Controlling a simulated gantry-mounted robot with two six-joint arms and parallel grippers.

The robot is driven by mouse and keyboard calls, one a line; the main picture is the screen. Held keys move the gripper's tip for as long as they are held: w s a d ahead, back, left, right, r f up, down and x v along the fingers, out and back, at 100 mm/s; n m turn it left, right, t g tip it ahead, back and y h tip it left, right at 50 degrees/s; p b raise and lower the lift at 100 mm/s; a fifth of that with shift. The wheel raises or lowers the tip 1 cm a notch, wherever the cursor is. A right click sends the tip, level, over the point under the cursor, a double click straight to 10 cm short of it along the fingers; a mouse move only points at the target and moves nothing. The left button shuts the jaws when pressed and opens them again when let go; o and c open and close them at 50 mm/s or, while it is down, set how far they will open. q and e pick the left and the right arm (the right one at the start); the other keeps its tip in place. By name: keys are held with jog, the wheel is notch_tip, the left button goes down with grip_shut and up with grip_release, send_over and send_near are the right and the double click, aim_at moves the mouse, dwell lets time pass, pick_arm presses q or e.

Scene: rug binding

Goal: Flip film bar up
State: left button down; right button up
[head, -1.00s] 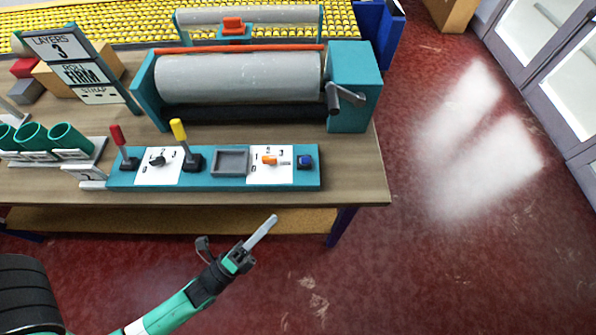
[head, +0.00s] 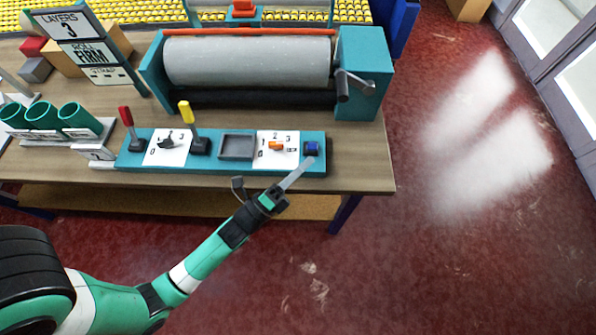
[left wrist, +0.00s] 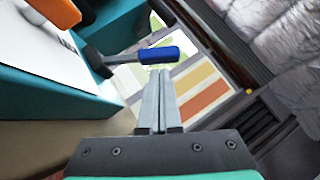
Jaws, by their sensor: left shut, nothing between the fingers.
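A teal control panel (head: 225,166) lies along the table's front edge. At its right end is a small blue-handled lever (head: 311,148). The left wrist view shows its blue handle (left wrist: 158,54) sticking out sideways on a grey stem. My left gripper (head: 309,162) is shut and empty, its fingertips just in front of the blue handle. In the left wrist view the fingertips (left wrist: 160,74) reach just below the handle; I cannot tell if they touch. An orange-red bar (head: 250,31) runs along the top of the grey roller (head: 247,62). No label shows which part is the film bar.
The panel also bears a red lever (head: 125,115), a yellow lever (head: 185,112) and an orange knob (head: 276,146). A crank (head: 352,84) juts from the roller's right end. Green cups (head: 76,115) stand at left. Red floor to the right is clear.

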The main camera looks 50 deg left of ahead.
pick_arm(q)
jog(key=shift+w+a+r, duration=0.2)
jog(key=shift+a, duration=0.05)
pick_arm(e)
jog(key=shift+r, duration=0.15)
jog(key=shift+r, duration=0.1)
